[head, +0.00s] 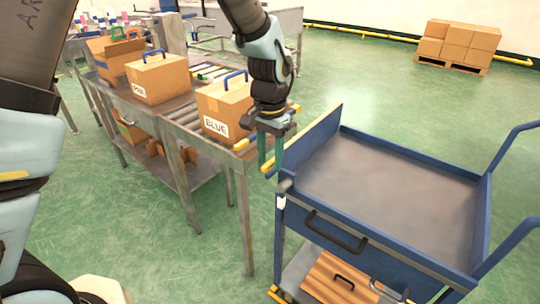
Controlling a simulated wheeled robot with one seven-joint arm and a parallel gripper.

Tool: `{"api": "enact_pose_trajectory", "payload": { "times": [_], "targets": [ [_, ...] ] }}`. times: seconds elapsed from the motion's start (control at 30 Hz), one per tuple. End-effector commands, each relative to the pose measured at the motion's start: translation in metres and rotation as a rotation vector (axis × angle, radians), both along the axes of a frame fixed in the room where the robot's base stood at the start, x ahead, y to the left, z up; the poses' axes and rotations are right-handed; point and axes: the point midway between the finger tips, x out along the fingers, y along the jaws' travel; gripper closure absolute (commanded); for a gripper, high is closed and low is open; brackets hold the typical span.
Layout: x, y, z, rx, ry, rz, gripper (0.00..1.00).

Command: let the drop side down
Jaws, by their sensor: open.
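A blue cart (385,255) with a grey tray stands at the right. Its left side panel (314,143), facing the roller table, stands upright with a yellow top edge and looks like the drop side. A grey knob with a white piece below it (284,187) sits at the cart's near left corner, perhaps its latch. My gripper (270,168) points down with two teal fingers apart and nothing between them. It is just above and left of that corner knob, by the panel's near end. Whether a finger touches the panel is unclear.
The roller table (182,115) at the left carries a box marked BLUE (222,108), a box marked PINK (158,80) and an open box (112,60). A black handle (336,232) is on the cart's near side. Boxes on a pallet (458,46) stand far off. Floor behind the cart is clear.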

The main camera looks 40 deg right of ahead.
Motion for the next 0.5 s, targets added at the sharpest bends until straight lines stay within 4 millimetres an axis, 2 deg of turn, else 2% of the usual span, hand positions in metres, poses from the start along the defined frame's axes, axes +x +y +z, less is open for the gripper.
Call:
{"api": "enact_pose_trajectory", "payload": {
  "times": [0.07, 0.4, 0.47, 0.5],
  "targets": [
    [0.0000, 0.0001, 0.0001, 0.000, 0.000, 0.000, 0.55],
    [0.0000, 0.0001, 0.0004, 0.000, 0.000, 0.000, 0.93],
    [0.0000, 0.0000, 0.0005, 0.000, 0.000, 0.000, 1.00],
    [0.0000, 0.0000, 0.0005, 0.000, 0.000, 0.000, 1.00]
  ]
}}
